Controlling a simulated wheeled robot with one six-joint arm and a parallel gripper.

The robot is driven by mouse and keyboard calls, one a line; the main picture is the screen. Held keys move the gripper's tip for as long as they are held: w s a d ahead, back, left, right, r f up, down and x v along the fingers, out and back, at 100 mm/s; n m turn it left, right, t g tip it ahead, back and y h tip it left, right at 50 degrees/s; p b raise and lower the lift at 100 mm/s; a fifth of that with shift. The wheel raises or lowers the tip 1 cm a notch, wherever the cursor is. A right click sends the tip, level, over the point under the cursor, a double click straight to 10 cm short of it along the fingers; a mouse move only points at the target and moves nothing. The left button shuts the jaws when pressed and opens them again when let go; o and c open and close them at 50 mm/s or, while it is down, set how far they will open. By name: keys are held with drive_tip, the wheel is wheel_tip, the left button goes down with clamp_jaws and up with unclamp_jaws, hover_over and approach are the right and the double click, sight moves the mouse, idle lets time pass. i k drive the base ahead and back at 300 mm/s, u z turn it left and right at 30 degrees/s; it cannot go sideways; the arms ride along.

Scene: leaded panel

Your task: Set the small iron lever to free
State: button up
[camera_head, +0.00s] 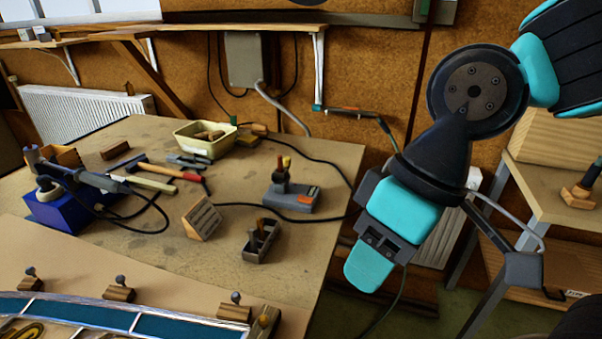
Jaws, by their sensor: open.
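No part is plainly marked as the small iron lever, and I cannot read a free setting. Small round-knobbed pieces stand on wooden blocks along the leaded panel (85,313) at the lower left: a left one (31,272), a middle one (120,281) and a right one (236,298). A grey device (292,198) with upright dark and red handles stands on the bench. My gripper (369,274) hangs right of the bench edge, pointing down, open and apart from all of these. Its jaws are partly hidden by its own body.
The bench (150,250) holds a blue box (62,210) with a corded tool, a hammer (165,171), a cream tub (205,138), a slotted wooden block (201,217) and a small grey open box (261,241). Black cords cross it. A wooden side table (545,180) stands at right.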

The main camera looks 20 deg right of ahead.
sight(287, 163)
drive_tip(key=z, duration=0.7)
drive_tip(key=i, duration=1)
drive_tip(key=u, duration=0.7)
